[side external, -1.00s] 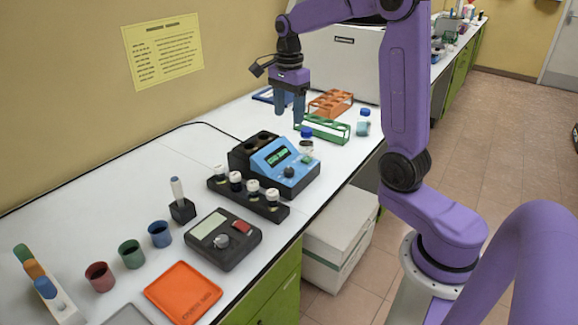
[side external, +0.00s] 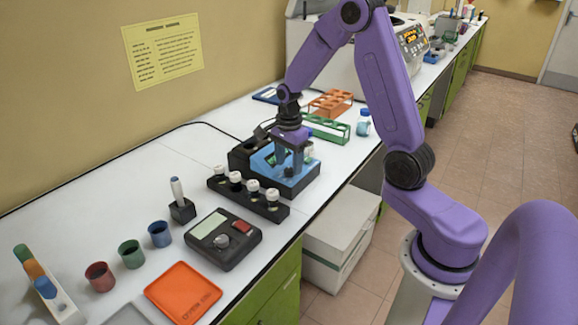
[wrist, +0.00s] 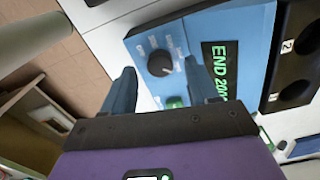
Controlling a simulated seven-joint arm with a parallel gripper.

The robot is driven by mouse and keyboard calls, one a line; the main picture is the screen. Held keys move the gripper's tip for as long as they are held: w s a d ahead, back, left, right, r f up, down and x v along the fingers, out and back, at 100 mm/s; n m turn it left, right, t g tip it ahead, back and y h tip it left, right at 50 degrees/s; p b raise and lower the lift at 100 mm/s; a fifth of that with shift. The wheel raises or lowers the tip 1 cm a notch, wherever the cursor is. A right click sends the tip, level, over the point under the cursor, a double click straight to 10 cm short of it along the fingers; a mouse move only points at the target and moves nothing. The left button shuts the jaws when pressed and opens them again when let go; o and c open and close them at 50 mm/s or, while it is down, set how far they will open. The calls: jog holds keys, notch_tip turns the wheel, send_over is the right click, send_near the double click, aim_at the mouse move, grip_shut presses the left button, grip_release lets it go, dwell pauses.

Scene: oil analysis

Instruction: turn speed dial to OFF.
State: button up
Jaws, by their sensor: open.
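The blue-fronted device (side external: 312,174) stands on the white bench in the side view, with its black body behind. In the wrist view its blue panel (wrist: 225,20) carries a round black speed dial (wrist: 160,63) with small white markings around it. The markings are too small to read. A dark display with green text "END 200" (wrist: 216,70) is beside the dial. My gripper (side external: 288,166) is low over the device's front. In the wrist view its two dark blue fingers (wrist: 162,78) are apart, on either side of the dial, with nothing between them touching. The dial's exact contact depth is unclear.
A black rack of white-capped vials (side external: 245,197) stands in front of the device. A green rack (side external: 330,129) and a blue-capped bottle (side external: 363,123) are behind it. A dark instrument with a knob (side external: 222,252) and an orange tray (side external: 182,292) are nearer.

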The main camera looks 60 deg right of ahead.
jog(key=shift+f, duration=0.9)
jog(key=c, duration=1)
jog(key=shift+c, duration=0.2)
